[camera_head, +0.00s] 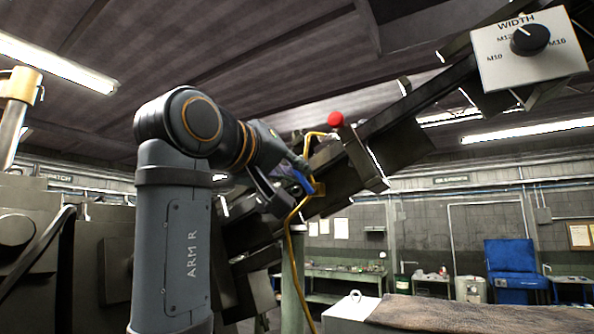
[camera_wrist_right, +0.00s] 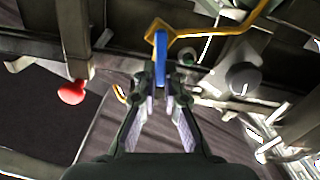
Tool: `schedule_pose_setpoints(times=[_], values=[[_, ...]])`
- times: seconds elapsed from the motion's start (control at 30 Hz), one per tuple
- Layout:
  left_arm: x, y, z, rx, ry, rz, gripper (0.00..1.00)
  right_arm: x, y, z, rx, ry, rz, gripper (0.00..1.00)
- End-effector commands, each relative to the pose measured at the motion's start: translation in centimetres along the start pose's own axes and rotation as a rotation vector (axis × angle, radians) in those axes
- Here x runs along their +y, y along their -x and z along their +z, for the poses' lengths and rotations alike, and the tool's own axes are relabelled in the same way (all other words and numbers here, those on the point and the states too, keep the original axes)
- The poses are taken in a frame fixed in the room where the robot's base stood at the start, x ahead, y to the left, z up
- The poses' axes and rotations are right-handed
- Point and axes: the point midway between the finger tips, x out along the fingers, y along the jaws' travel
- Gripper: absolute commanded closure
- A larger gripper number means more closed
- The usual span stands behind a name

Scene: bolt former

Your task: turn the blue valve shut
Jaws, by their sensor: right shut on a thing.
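The blue valve handle (camera_head: 304,181) shows as a small blue piece at the yellow pipe, beside the sloping dark machine beam. In the right wrist view the blue handle (camera_wrist_right: 160,47) is a narrow bar lying along the picture's vertical, its top at the yellow fitting. My right gripper (camera_head: 297,184) reaches it from the left. In the right wrist view my right gripper (camera_wrist_right: 161,78) is closed with its fingertips on both sides of the bar's lower end. The fingers hide that end. My left gripper is in neither view.
The yellow pipe (camera_head: 289,240) runs down from the valve. A red knob (camera_head: 335,119) sits on the machine just above right. A white WIDTH panel (camera_head: 565,61) with a black dial is at upper right.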

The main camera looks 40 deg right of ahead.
Motion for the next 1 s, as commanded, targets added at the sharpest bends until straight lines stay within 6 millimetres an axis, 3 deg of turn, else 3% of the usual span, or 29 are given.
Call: schedule_pose_setpoints(times=[0.37,0.4,0.57,0.87,1.0], values=[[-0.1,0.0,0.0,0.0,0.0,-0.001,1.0,-0.1,0.0,0.1,-0.002,0.004,-0.001,1.0],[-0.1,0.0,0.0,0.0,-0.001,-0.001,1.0,-0.1,0.0,0.1,-0.002,0.004,-0.001,0.88],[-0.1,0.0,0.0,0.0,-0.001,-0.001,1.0,-0.1,0.0,0.0,-0.002,0.004,-0.001,0.68],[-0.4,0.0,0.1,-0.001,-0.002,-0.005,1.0,0.1,0.0,-0.1,0.0,0.003,0.0,0.68],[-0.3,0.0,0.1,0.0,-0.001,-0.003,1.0,1.2,0.0,-1.5,0.0,0.003,0.004,0.68]])
